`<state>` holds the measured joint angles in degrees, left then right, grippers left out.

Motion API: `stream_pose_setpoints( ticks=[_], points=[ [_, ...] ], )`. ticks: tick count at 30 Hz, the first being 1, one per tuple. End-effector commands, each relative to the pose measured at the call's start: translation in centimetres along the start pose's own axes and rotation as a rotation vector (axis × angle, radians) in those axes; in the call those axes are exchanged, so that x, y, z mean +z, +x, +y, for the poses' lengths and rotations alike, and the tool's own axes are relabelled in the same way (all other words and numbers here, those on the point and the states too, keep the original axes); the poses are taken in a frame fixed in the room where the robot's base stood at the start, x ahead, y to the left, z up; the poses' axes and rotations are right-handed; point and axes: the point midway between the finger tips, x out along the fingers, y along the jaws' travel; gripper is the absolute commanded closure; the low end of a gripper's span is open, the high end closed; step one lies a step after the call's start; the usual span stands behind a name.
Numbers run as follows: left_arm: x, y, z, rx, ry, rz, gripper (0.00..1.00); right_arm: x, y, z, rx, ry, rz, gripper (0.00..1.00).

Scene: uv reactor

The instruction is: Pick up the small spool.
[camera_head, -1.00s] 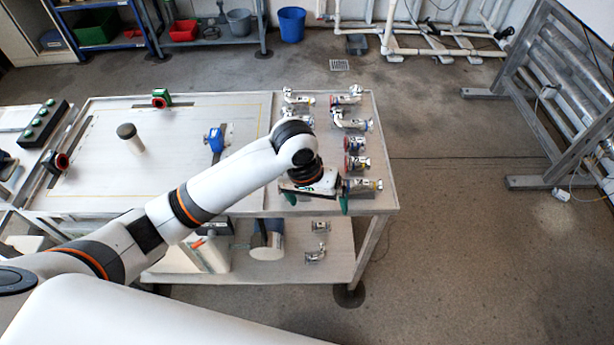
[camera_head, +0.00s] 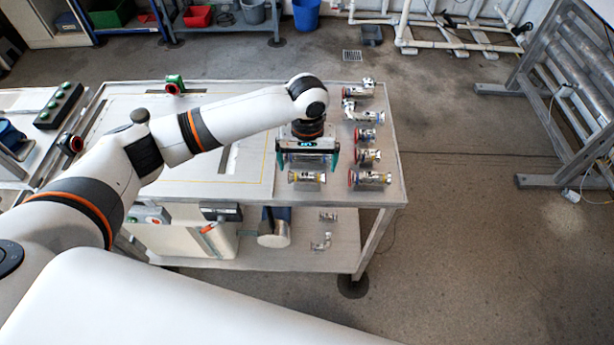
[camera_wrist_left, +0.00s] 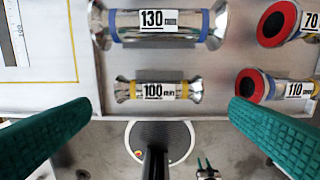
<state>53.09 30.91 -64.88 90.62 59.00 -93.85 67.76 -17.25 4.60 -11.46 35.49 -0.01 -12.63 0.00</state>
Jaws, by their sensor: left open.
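A small metal spool (camera_head: 307,177) with yellow end bands lies on the table near its front edge. In the left wrist view the same spool (camera_wrist_left: 157,90) carries a "100 mm" label and lies crosswise. My left gripper (camera_head: 308,160) is open and empty, pointing down above the table, just behind this spool in the head view. In the left wrist view the spool lies between the lines of the two green fingers (camera_wrist_left: 160,108), with a gap at each end. A longer spool (camera_wrist_left: 160,24) labelled "130 mm" with blue bands lies beside it, parallel.
Red-capped spools lie to the right: one labelled 110 (camera_wrist_left: 275,88) and one labelled 70 (camera_wrist_left: 288,20). Several more fittings (camera_head: 360,110) line the table's right side. The table's front edge is close. A lower shelf (camera_head: 330,262) holds further parts.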

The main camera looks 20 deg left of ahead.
Motion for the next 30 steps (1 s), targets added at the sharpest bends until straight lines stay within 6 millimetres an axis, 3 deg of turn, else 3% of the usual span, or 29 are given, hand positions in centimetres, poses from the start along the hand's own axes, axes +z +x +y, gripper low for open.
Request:
stream_pose_setpoints(
  ticks=[5,15,23,30],
  points=[
    [0.1,1.2,0.0,0.001,0.000,0.000,0.00,0.1,-0.3,0.0,0.000,0.000,-0.001,0.64],
    [0.4,5.6,0.1,0.000,0.001,-0.001,0.00,0.2,-1.2,0.0,0.000,0.000,-0.002,0.64],
    [0.4,5.8,0.1,-0.001,0.002,-0.002,0.00,0.2,-1.1,0.0,0.000,0.000,-0.002,0.64],
    [0.4,5.8,0.1,-0.001,0.002,-0.002,0.39,0.2,-1.1,0.0,0.000,0.000,-0.002,0.64]
  ],
)
